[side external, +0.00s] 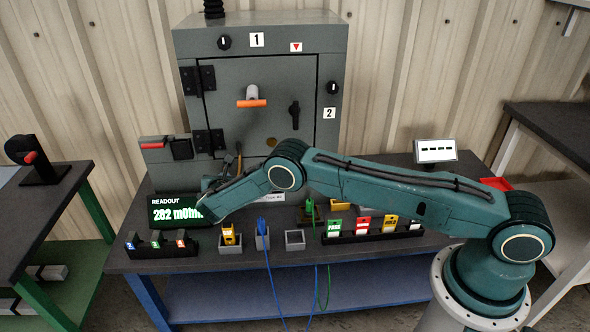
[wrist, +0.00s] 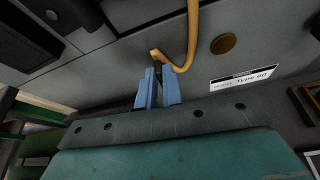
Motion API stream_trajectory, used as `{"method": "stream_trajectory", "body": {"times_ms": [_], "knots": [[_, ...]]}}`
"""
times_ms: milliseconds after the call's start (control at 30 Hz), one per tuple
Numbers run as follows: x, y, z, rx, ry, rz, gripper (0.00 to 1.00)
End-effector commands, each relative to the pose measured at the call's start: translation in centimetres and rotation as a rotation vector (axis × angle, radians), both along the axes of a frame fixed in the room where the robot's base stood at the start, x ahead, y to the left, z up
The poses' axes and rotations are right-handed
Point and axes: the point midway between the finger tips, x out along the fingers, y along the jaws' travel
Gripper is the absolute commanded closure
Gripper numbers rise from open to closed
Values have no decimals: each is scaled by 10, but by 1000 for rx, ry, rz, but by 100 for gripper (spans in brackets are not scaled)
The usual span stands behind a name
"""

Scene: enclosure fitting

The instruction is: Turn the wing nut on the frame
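My gripper (wrist: 158,78) shows as two blue fingers in the wrist view, pointing at the grey frame (wrist: 112,62) of the enclosure. The fingertips are a small gap apart, at the end of an orange-yellow strap (wrist: 192,35). A small dark piece shows between them; I cannot tell whether it is the wing nut or whether the fingers touch it. No wing nut shows clearly in either view. In the side view the strap (side external: 239,160) hangs at the lower left of the enclosure (side external: 188,50), and my arm hides the fingers.
The closed door has an orange-ended handle (side external: 251,103) and a black turn handle (side external: 295,114). A brass disc (wrist: 223,43) and a white "Type" label (wrist: 244,78) are right of the fingers. A readout (side external: 177,211) shows 282 mOhm. Tag racks and small bins line the bench front.

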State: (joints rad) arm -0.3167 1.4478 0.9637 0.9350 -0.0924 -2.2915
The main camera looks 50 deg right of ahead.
Motion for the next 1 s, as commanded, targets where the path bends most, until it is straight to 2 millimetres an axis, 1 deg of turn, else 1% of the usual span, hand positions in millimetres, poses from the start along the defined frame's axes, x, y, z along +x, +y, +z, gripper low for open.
{"method": "stream_trajectory", "body": {"times_ms": [533,767,1000], "knots": [[0,-3,0,37,-36,-1,100],[-2,-5,-1,118,-116,0,100],[-4,-8,-2,254,-252,-1,100]]}}
